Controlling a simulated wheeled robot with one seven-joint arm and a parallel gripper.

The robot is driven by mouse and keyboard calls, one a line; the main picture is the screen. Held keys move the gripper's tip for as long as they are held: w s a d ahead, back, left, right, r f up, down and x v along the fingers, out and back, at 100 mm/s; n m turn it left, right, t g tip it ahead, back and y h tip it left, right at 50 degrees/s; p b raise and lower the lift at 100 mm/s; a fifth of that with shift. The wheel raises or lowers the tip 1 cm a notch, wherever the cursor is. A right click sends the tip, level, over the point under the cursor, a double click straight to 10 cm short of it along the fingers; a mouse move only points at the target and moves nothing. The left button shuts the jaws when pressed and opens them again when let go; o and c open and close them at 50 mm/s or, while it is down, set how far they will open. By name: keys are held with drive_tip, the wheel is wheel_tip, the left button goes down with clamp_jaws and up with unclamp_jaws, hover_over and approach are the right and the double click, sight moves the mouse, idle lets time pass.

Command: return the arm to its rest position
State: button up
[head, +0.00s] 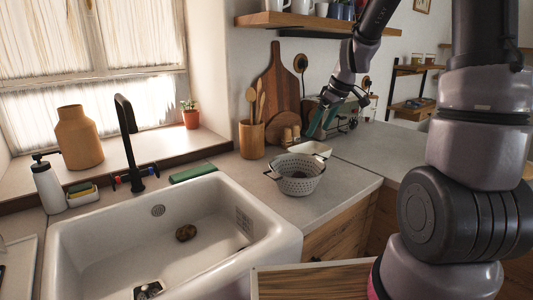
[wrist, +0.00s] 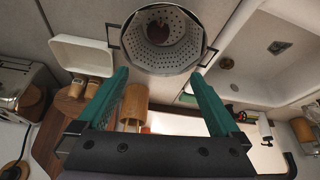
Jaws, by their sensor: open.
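My gripper (head: 322,132) is above the counter, behind the colander, with its teal fingers pointing down. In the wrist view my gripper (wrist: 160,75) shows its two fingers spread wide, with nothing between the tips. A grey perforated colander (head: 298,177) stands upright on the counter right of the sink. It also shows in the wrist view (wrist: 186,64), beyond the fingertips and apart from them, with a reddish-brown item (wrist: 158,32) inside. My arm reaches from the right side of the head view up and over to the gripper.
A white sink (head: 110,245) holds a brown lump (head: 186,233). A wooden utensil pot (head: 251,140), cutting boards (head: 277,90), a white dish (head: 312,149) and a toaster (head: 350,110) stand around the gripper. A wall shelf (head: 300,22) hangs above. Counter right of the colander is clear.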

drive_tip(key=s+d+r+m+t, duration=0.1)
drive_tip(key=s+r+m+t, duration=0.1)
drive_tip(key=s+r+m, duration=0.4)
drive_tip(key=s+d+r+m+t+h, duration=0.1)
drive_tip(key=s+r+m, duration=0.5)
drive_tip(key=s, duration=1.1)
wheel_tip(320, 180, up, 4)
drive_tip(key=shift+r+m+t, duration=0.25)
drive_tip(key=shift+m+t, duration=0.05)
drive_tip(key=shift+t, duration=0.1)
drive_tip(key=shift+d, duration=0.1)
